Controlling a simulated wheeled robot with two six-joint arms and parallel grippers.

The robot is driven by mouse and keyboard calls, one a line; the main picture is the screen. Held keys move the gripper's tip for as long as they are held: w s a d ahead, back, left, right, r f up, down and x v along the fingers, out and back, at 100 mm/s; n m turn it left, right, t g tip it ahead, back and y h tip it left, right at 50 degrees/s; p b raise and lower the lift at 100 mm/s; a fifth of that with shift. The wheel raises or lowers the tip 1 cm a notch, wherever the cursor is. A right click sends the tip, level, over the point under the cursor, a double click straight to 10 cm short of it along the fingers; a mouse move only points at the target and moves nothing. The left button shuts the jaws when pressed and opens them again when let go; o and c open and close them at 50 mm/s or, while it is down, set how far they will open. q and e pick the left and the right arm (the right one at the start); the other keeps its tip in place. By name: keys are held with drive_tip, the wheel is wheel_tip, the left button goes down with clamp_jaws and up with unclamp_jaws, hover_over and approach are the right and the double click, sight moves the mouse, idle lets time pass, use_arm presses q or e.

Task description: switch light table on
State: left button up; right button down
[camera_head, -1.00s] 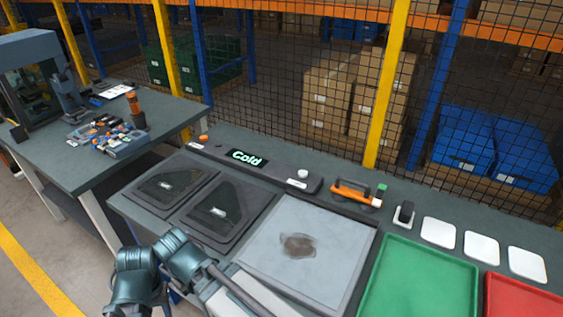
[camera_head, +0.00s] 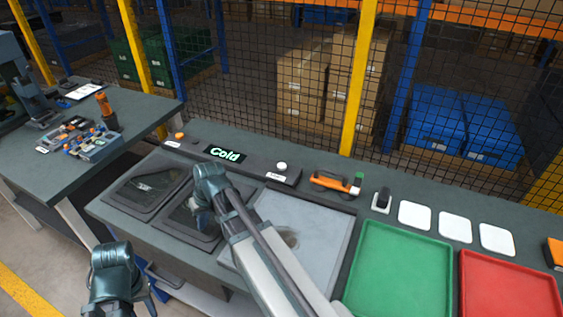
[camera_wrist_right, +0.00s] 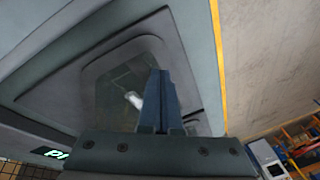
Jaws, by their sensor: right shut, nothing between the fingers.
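A pale grey square panel (camera_head: 325,225), which looks like the light table, lies in the bench and looks unlit; my right arm covers part of it. Behind it, a dark control bar (camera_head: 252,168) has a lit "Cold" display (camera_head: 225,154), a white knob (camera_head: 282,166) and an orange button (camera_head: 179,136). I cannot tell which control belongs to the panel. My right gripper (camera_head: 203,218) is over the second dark tray, left of the panel. In the right wrist view its fingers (camera_wrist_right: 158,78) are shut and empty. My left arm (camera_head: 115,275) is at the lower left; its fingers are not clear.
Two dark trays (camera_head: 120,203) lie left of the panel. An orange-handled tool (camera_head: 335,184), a black switch-like piece (camera_head: 382,198) and several white pads (camera_head: 415,215) are behind and right. Green (camera_head: 400,270) and red (camera_head: 510,290) trays fill the right. A side table (camera_head: 40,170) stands left.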

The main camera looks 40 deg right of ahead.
drive_tip(key=w+d+r+m+t+p, duration=0.15)
drive_tip(key=w+d, duration=0.25)
drive_tip(key=d, duration=0.4)
drive_tip(key=w+d+r+m+t, duration=0.2)
drive_tip(key=w+d+r, duration=0.1)
drive_tip(key=d, duration=0.6)
wheel_tip(320, 180, up, 6)
drive_tip(key=m+t+h+p, duration=0.2)
drive_tip(key=m+t, duration=0.1)
drive_tip(key=m, duration=0.1)
hover_over(283, 167)
drive_tip(key=shift+d+f, duration=0.1)
drive_tip(key=shift+f, duration=0.05)
drive_tip(key=shift+f, duration=0.2)
wheel_tip(283, 167, down, 8)
drive_tip(key=b, duration=0.8)
drive_tip(key=shift+f+b, duration=0.25)
drive_tip(key=shift+b, duration=0.15)
drive_tip(key=shift+f, duration=0.1)
drive_tip(key=shift+f+b, duration=0.3)
drive_tip(key=shift+b, duration=0.1)
